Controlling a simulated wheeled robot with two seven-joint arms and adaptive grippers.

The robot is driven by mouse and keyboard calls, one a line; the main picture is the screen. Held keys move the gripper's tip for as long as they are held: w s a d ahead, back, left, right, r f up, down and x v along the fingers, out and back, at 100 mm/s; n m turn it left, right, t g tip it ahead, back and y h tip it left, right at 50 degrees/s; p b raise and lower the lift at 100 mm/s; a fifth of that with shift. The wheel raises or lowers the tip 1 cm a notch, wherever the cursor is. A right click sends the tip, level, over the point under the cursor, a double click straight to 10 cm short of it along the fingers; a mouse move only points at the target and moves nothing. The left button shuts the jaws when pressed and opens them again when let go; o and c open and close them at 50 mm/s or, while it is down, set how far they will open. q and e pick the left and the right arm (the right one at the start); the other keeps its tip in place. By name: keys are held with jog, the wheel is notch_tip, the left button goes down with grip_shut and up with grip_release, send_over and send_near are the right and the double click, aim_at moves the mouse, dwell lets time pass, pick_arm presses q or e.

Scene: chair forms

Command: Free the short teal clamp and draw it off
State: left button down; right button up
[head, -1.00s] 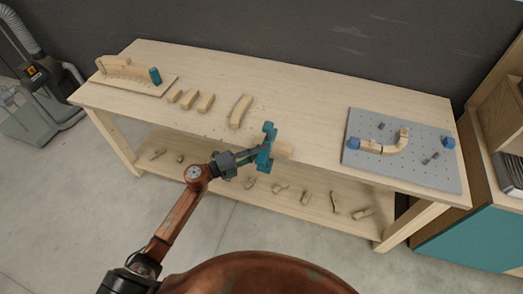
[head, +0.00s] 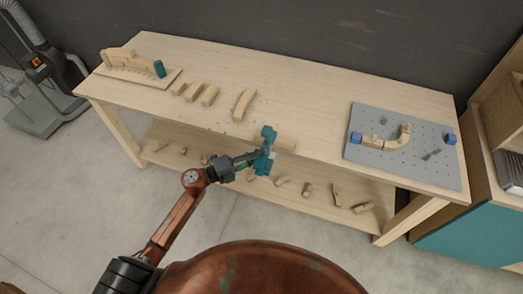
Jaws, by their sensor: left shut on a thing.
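A teal clamp (head: 266,148) stands upright at the table's front edge, beside the left end of a short pale wood block (head: 283,143). My left gripper (head: 254,157) reaches in from the left and is shut on the clamp. I cannot tell whether the clamp's jaws still touch the block or the table edge. Another teal piece (head: 159,69) stands at the right end of the wooden form at the far left. My right gripper is not in view.
The wooden form board (head: 140,75) with a curved piece is at the left. Several loose wood pieces (head: 210,95) lie mid-table. A grey pegboard (head: 400,165) with blue blocks and a bent piece is at the right. More pieces lie on the lower shelf (head: 230,180).

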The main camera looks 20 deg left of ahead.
aim_at(254, 168)
pick_arm(q)
jog(key=shift+s+a+r+p, duration=0.1)
jog(key=shift+s+p, duration=0.55)
jog(key=shift+s, duration=3.8)
